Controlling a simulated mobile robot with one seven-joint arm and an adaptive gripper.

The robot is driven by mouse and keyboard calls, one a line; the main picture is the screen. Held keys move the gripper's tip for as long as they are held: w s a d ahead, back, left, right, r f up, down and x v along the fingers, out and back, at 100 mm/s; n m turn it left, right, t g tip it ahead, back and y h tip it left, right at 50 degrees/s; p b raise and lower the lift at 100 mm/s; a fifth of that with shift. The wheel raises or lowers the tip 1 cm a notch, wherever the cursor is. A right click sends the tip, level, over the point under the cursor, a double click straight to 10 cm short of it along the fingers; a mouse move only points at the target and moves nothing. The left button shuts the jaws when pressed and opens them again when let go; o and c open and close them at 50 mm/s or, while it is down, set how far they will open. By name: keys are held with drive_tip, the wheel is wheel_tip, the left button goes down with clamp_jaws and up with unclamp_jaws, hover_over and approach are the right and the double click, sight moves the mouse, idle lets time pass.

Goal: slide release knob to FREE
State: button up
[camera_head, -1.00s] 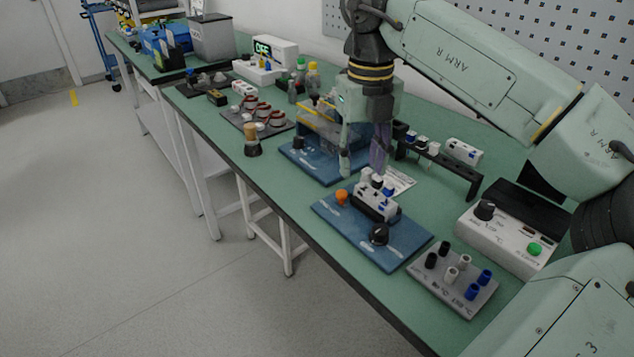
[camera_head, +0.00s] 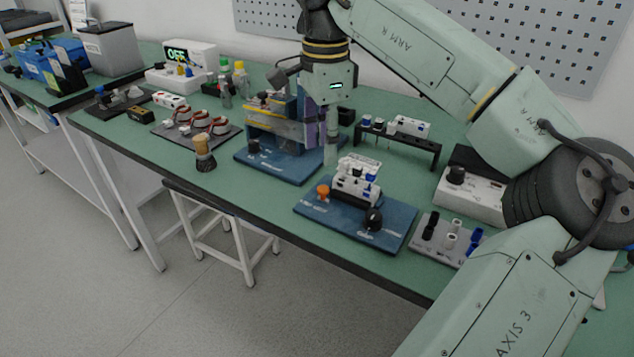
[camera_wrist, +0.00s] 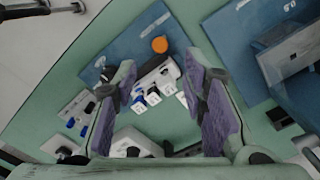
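The near blue plate (camera_head: 320,211) holds a white terminal block (camera_head: 358,180), an orange knob (camera_head: 323,191) at its left and a black knob (camera_head: 373,218) at its right front. Their labels are too small to read, so I cannot tell which is the release knob or where it is set. In the wrist view the orange knob (camera_wrist: 160,44) shows clear beyond the fingers, and the black knob (camera_wrist: 107,73) is partly behind the left finger. My gripper (camera_head: 322,143) points down behind the block. Its purple-padded fingers (camera_wrist: 163,85) are apart, with nothing gripped.
A second blue fixture (camera_head: 284,168) with a black knob stands left of my gripper. A black rack (camera_head: 400,146) stands behind, a grey terminal plate (camera_head: 436,252) and white control box (camera_head: 467,195) to the right. A wooden-handled brush (camera_head: 203,150) stands near the front edge.

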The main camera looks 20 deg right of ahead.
sight(323, 188)
wheel_tip(323, 188, down, 9)
drive_tip(key=shift+f+p, duration=0.15)
drive_tip(key=shift+p, duration=0.25)
drive_tip(key=shift+c, duration=0.3)
clamp_jaws()
idle(0.5)
